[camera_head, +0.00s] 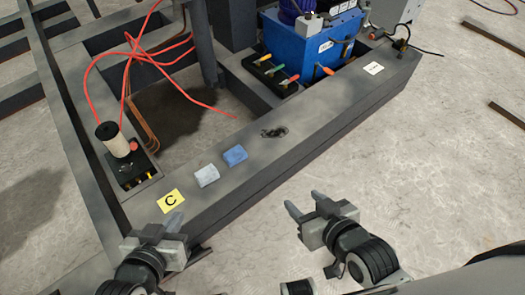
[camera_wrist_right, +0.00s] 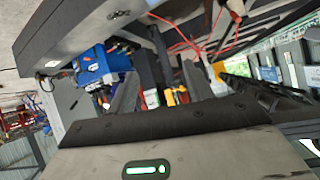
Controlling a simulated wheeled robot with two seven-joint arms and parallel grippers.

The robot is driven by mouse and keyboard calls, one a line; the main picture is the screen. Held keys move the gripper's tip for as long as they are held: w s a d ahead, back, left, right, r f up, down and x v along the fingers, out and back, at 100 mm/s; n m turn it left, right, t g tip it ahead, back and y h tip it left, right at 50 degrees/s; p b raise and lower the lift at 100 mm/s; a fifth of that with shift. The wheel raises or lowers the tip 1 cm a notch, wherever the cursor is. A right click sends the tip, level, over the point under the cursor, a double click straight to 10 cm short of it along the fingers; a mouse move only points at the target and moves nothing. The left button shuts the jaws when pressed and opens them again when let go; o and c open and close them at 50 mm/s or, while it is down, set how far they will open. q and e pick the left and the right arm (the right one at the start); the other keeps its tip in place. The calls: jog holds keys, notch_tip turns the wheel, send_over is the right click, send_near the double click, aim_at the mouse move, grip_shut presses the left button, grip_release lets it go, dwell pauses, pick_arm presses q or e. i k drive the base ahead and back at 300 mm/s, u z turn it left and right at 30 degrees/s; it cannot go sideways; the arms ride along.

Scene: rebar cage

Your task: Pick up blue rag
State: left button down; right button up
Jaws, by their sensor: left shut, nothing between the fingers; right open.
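The blue rag (camera_head: 235,155) lies folded on the top face of the dark grey beam (camera_head: 322,95) in the head view. A pale grey-white rag (camera_head: 207,176) lies just left of it. My left gripper (camera_head: 166,226) is shut and empty, near the beam's lower left end, below the yellow C card. My right gripper (camera_head: 306,207) is open and empty, apart from the beam and to the lower right of the blue rag. I cannot make out the blue rag in that view.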

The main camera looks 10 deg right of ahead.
aim_at(236, 155)
jog(key=z, duration=0.25)
jog(key=k, duration=0.9)
jog(key=u, duration=0.25)
jog(key=i, duration=0.4)
